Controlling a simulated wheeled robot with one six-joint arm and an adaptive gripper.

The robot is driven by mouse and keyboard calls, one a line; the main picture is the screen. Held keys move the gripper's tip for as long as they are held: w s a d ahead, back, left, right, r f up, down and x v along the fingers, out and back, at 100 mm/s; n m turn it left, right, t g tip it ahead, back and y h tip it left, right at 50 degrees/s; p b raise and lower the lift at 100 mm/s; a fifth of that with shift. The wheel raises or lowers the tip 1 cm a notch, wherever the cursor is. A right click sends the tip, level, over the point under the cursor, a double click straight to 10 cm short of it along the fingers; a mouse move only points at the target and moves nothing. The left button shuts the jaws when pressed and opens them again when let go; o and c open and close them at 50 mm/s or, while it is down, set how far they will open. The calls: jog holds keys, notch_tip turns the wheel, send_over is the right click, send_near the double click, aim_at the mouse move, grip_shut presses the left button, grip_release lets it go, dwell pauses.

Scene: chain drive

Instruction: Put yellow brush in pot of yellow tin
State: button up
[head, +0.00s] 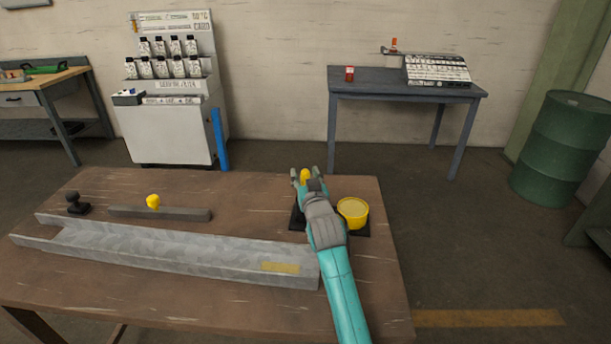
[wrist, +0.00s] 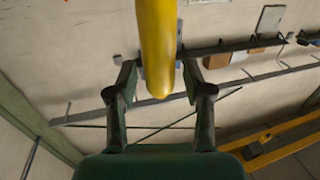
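The yellow brush (head: 305,175) shows as a small rounded yellow shape between the fingers of my gripper (head: 306,171) in the head view. In the wrist view its yellow handle (wrist: 157,45) comes down from the top edge, with its rounded end between the two fingers of my gripper (wrist: 158,66). The fingers stand close on both sides of it; I cannot tell whether they touch it. The brush's other end is out of sight. The round yellow tin (head: 353,211) stands to the right of my gripper and wrist, on a dark base partly hidden by my arm.
A long grey metal channel (head: 170,256) lies across the brown table (head: 230,190). Behind it are a grey bar (head: 180,214) with a yellow knob (head: 153,202) and a black knobbed piece (head: 77,204). The table's right edge is close beside the tin.

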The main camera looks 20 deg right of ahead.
jog(key=shift+r, duration=0.15)
jog(key=s, duration=1.2)
jog(key=shift+a, duration=0.35)
